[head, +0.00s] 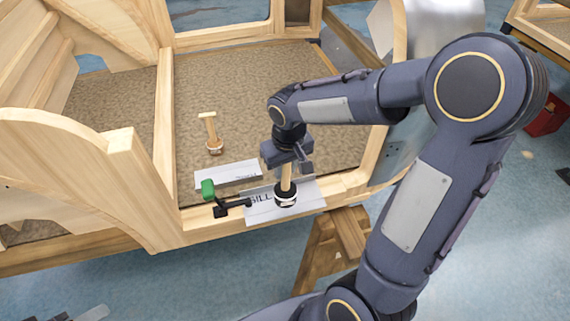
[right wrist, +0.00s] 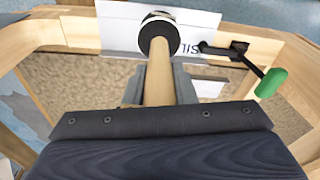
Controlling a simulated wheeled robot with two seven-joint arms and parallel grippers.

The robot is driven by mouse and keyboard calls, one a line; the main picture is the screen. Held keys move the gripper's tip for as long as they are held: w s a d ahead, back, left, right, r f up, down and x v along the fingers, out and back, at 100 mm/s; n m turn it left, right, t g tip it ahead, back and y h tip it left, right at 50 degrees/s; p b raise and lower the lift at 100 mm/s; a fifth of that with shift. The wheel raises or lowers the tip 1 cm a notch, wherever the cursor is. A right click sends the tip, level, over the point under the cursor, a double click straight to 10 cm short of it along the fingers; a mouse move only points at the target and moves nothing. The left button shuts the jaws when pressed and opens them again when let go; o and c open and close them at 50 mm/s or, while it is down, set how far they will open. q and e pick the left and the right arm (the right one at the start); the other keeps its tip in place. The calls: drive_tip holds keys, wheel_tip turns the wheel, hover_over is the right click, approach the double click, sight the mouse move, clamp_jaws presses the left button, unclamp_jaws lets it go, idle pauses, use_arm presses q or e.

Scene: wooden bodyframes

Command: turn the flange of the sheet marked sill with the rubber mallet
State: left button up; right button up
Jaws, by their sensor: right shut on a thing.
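My right gripper (head: 287,152) is shut on the wooden handle of the rubber mallet (head: 285,195), whose black head with a white band points down. In the right wrist view the handle (right wrist: 158,82) runs between the fingers to the head. The head is over the white sheet marked SILL (head: 310,193) and covers part of it; I cannot tell whether they touch. The sheet lies across the frame's front wooden rail and also shows in the right wrist view (right wrist: 120,30). A clamp with a green handle (head: 208,188) sits at its left end. My left gripper is not in view.
A second white sheet (head: 228,174) lies on the brown floor panel (head: 240,95) behind the rail. Another wooden-handled tool (head: 211,135) lies further back. Wooden posts and a curved side panel (head: 75,145) rise at the left. A trestle (head: 335,240) stands below the rail.

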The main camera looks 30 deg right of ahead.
sight(285, 179)
use_arm(q)
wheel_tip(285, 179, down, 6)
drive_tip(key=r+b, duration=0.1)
drive_tip(key=b, duration=0.3)
use_arm(e)
wheel_tip(285, 179, down, 6)
drive_tip(key=shift+f, duration=0.15)
drive_tip(key=shift+r+p, duration=0.9)
drive_tip(key=shift+p, duration=0.1)
clamp_jaws()
wheel_tip(285, 179, up, 9)
drive_tip(key=p, duration=0.7)
drive_tip(key=shift+f, duration=0.2)
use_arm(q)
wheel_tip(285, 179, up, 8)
use_arm(e)
drive_tip(key=shift+f, duration=0.1)
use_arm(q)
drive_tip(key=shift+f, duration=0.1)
use_arm(e)
drive_tip(key=shift+a, duration=0.1)
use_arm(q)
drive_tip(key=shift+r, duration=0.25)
use_arm(e)
drive_tip(key=s+a+r, duration=0.2)
drive_tip(key=s+a, duration=0.2)
drive_tip(key=s, duration=0.3)
drive_tip(key=shift+s+a, duration=0.3)
drive_tip(key=shift+s, duration=0.05)
